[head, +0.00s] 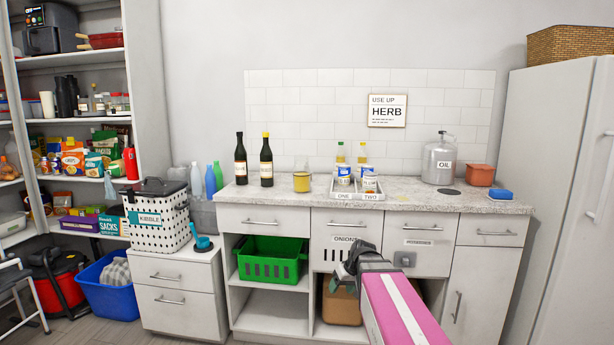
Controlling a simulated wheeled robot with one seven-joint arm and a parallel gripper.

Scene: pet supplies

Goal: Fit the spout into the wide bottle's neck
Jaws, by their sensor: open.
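Two dark bottles stand upright at the left of the counter, one with a dark top (240,160) and one with a yellow top (266,160). I cannot tell which is the wide bottle. I cannot make out a spout at this size. My gripper (349,266) is open, in front of the drawers below the counter edge, apart from the bottles. Its fingers are small and dark here.
A tray marked ONE and TWO (345,196) holds cans. An OIL canister (439,160), a terracotta tub (480,175) and a blue sponge (500,194) are at right.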

